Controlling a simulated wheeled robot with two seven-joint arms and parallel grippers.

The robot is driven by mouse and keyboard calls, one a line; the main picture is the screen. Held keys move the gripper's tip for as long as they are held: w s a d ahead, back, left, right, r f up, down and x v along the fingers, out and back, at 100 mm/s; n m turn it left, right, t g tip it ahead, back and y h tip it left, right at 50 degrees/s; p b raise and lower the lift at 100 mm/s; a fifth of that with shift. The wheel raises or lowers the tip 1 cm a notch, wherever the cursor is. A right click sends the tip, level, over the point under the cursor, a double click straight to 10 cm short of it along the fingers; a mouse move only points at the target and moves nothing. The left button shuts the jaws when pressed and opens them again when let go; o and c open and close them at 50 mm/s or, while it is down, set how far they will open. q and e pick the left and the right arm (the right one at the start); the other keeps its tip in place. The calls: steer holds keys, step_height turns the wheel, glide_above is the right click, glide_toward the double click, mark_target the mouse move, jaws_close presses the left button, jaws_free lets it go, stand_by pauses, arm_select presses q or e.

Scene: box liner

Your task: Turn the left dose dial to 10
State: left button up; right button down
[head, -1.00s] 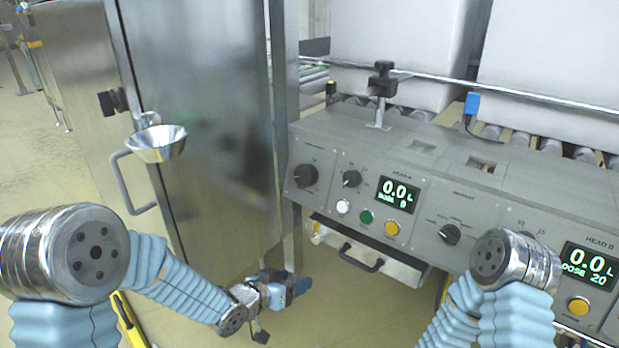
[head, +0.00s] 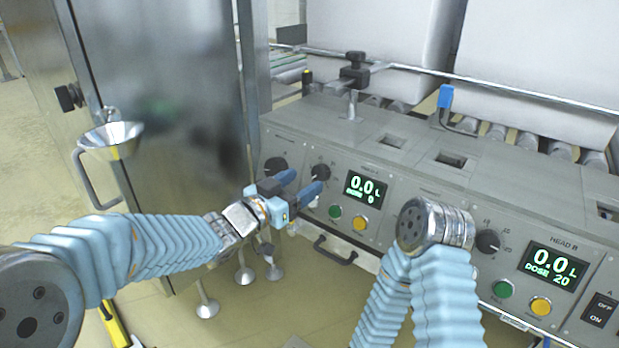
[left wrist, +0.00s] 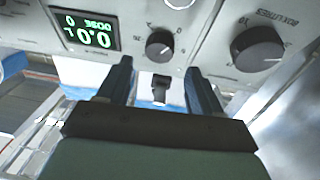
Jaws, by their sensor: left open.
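The left dose dial (head: 320,172) is a small dark round knob on the grey panel, left of a display (head: 366,189) reading 0.0 L and DOSE 0. It also shows upside down in the left wrist view (left wrist: 159,44), with a light pointer mark. My left gripper (head: 302,183) is open and empty in front of the panel, just below and left of the dial in the head view. In the left wrist view its fingers (left wrist: 162,80) straddle the dial's line, with the dial beyond the tips and not between them. My right gripper is out of view; only its arm shows.
A larger dark dial (head: 275,165) sits left of the dose dial. Green (head: 335,212) and yellow (head: 360,223) buttons lie below the display. A second display (head: 552,264) reads DOSE 20.

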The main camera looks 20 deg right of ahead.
mark_target(317, 172)
arm_select(q)
steer(key=shift+x, duration=2.15)
steer(key=c, duration=1)
